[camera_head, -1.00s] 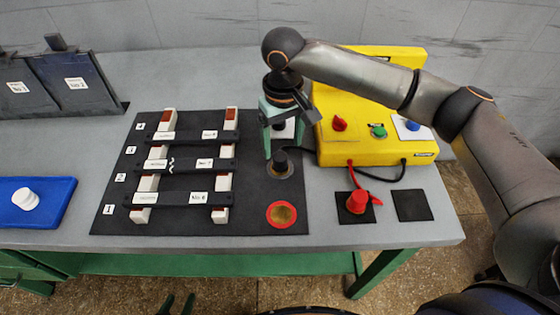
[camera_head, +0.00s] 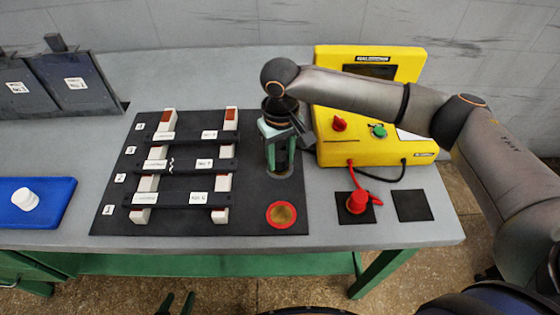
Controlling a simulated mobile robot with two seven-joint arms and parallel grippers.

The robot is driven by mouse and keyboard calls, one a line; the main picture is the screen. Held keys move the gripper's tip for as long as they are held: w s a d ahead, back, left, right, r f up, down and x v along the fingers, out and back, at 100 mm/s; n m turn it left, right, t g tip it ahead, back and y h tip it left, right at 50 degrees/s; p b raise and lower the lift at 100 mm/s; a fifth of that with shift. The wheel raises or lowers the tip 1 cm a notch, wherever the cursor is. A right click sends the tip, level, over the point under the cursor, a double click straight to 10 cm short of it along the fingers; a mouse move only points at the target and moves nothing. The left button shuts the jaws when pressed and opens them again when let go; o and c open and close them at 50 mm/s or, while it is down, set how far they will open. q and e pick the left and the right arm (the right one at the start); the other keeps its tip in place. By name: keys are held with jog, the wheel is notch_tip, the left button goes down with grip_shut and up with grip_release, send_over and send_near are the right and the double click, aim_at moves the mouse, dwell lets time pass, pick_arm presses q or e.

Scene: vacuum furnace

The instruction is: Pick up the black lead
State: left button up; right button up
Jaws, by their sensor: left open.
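The black lead's cable (camera_head: 398,174) leaves the front of the yellow tester (camera_head: 370,151) and curves to the left. Its plug end is mostly hidden by my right gripper (camera_head: 280,168), over the ringed spot on the black mat. My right gripper points down, with its green fingers on either side of where the plug stood; I cannot tell whether they touch it. The red lead's plug (camera_head: 357,202) stands on a dark square pad. My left gripper (camera_head: 178,303) is open and empty at the bottom edge, with only its fingertips showing.
The black mat (camera_head: 120,221) carries white blocks bridged by dark bars (camera_head: 170,199). A copper disc with a red ring (camera_head: 282,215) lies near the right gripper. An empty dark pad (camera_head: 412,205) is at right. A blue tray (camera_head: 58,204) is at left.

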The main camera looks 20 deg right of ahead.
grip_shut()
jog(key=shift+r, duration=0.15)
